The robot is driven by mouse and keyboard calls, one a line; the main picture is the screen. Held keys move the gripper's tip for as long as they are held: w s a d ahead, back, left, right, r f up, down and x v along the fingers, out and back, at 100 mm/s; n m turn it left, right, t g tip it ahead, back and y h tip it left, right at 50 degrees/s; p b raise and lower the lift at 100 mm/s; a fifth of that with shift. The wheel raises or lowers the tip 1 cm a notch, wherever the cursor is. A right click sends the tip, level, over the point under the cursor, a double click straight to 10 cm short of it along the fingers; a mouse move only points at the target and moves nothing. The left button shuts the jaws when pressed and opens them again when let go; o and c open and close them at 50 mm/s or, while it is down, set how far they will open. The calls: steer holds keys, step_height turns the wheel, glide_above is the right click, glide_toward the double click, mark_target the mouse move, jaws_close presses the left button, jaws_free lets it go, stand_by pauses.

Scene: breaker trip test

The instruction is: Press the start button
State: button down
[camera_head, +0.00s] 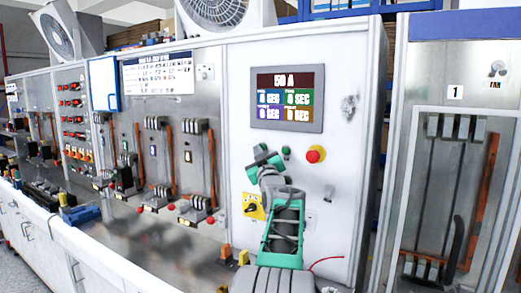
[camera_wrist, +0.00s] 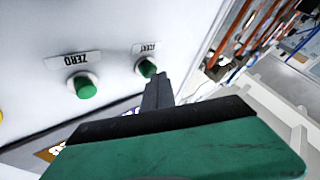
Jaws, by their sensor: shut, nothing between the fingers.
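The start button is a green push button (camera_wrist: 147,68) under a small label on the white panel in the wrist view. My gripper (camera_wrist: 157,80) is shut and empty, with its dark fingertips right beside the button's edge and partly in front of it. I cannot tell whether they touch. A second green button (camera_wrist: 84,87), labelled ZERO, is to its left in this upside-down view. In the head view my gripper (camera_head: 263,158) is at the panel below the display, left of the visible green button (camera_head: 286,152); it hides the start button at least partly.
A red emergency knob (camera_head: 316,155) is right of the green buttons. The display (camera_head: 287,98) reads 50 A. A yellow-plated switch (camera_head: 253,207) is low at left of my arm. Breaker panels stand on both sides. A counter (camera_head: 60,228) runs along the front left.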

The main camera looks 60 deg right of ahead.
steer(key=shift+d, duration=0.3)
stand_by(0.5)
steer(key=shift+a+b, duration=0.9)
steer(key=shift+b, duration=0.25)
steer(key=shift+s+a+b, duration=0.15)
steer(key=shift+a+b, duration=1.1)
steer(key=shift+b, duration=0.05)
steer(key=shift+s+a+b, duration=0.1)
steer(key=shift+a+b, duration=1.15)
steer(key=shift+b, duration=0.05)
